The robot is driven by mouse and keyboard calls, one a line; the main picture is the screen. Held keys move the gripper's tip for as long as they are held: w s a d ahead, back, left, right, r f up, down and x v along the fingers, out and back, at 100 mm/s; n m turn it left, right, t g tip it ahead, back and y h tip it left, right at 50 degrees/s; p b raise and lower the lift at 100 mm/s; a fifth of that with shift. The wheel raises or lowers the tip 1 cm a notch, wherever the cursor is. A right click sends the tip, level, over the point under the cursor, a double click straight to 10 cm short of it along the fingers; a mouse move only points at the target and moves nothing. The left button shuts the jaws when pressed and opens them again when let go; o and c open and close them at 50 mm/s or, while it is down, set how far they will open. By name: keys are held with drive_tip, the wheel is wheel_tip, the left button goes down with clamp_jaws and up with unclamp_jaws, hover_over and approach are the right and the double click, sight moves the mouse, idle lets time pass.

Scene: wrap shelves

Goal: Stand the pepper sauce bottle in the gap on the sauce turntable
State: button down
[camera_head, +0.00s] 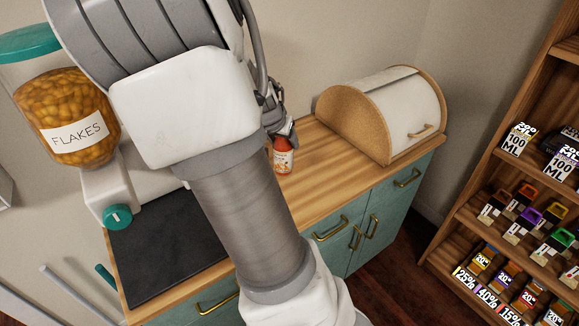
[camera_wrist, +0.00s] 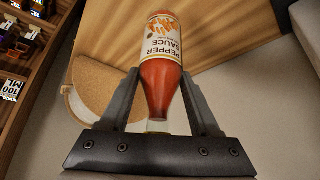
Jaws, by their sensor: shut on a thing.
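The pepper sauce bottle (camera_wrist: 160,85) is orange-red with a white label, and its lettering is upside down in the wrist view. My gripper (camera_wrist: 162,78) has one finger on each side of the bottle and is shut on it. In the head view the bottle (camera_head: 283,158) shows below my gripper (camera_head: 277,124), just right of my arm, over the wooden counter. It looks close to upright. I cannot tell whether its base touches the counter. My arm hides part of the counter. The sauce turntable does not show in either view.
A rounded bread box (camera_head: 385,112) stands on the wooden counter (camera_head: 325,178), right of the bottle. A flakes dispenser (camera_head: 68,115) and a dark slab (camera_head: 165,250) are at the left. A shelf unit (camera_head: 500,190) with several small goods stands at the right. Counter between bottle and bread box is clear.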

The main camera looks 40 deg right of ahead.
drive_tip(key=w+d+f+b, duration=0.3)
drive_tip(key=w+d+f, duration=0.1)
drive_tip(key=d+f, duration=0.6)
drive_tip(key=shift+w+d+f, duration=0.2)
drive_tip(key=shift+d+f, duration=0.15)
drive_tip(key=shift+d, duration=0.35)
drive_tip(key=shift+f, duration=0.25)
drive_tip(key=shift+c, duration=0.6)
unclamp_jaws()
drive_tip(key=shift+r, duration=0.1)
